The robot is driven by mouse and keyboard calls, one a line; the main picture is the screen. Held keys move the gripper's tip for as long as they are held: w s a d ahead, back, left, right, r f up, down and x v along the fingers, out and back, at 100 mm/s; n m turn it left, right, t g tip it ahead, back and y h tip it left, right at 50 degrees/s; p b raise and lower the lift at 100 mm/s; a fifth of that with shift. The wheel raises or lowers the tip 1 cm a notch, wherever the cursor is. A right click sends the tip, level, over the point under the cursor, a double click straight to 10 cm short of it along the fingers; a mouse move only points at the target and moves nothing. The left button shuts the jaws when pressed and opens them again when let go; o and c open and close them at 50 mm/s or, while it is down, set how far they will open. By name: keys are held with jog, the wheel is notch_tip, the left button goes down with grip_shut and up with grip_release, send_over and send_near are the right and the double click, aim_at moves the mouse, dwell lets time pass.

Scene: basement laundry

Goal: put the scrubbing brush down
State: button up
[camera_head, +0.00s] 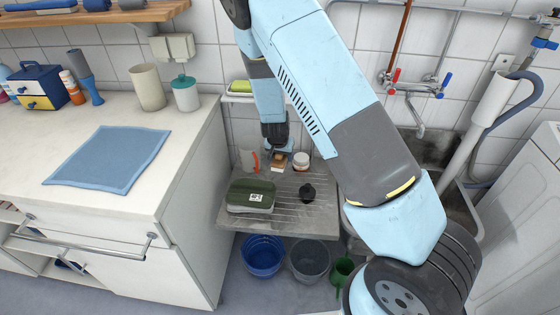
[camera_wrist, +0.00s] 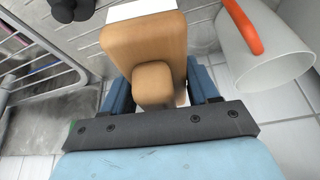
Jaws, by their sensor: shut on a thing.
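The scrubbing brush (camera_wrist: 146,42) has a tan wooden body with a rounded block on it, and a white part shows at its far end. My gripper (camera_wrist: 160,90) is shut on it, with a blue-grey finger on each side. In the head view the brush (camera_head: 279,161) is small, just below my gripper (camera_head: 277,146), over the back of the grey drainboard (camera_head: 290,217). I cannot tell whether the brush touches the board. Part of the brush is hidden by the gripper.
A whitish cup (camera_head: 246,160) with an orange handle stands close left of the brush, and a white jar (camera_head: 301,160) close right. A green box (camera_head: 250,196) and a black object (camera_head: 307,192) sit in front. The sink (camera_head: 440,150) lies right, beyond my arm.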

jog(key=w+f, duration=0.4)
jog(key=w, duration=0.1)
jog(key=w+f, duration=0.2)
jog(key=w, duration=0.1)
jog(key=shift+d+f, duration=0.1)
jog(key=shift+f, duration=0.2)
jog(key=x, duration=0.3)
jog(key=shift+s+f, duration=0.1)
jog(key=shift+f, duration=0.4)
jog(key=shift+f, duration=0.6)
jog(key=o, duration=1.4)
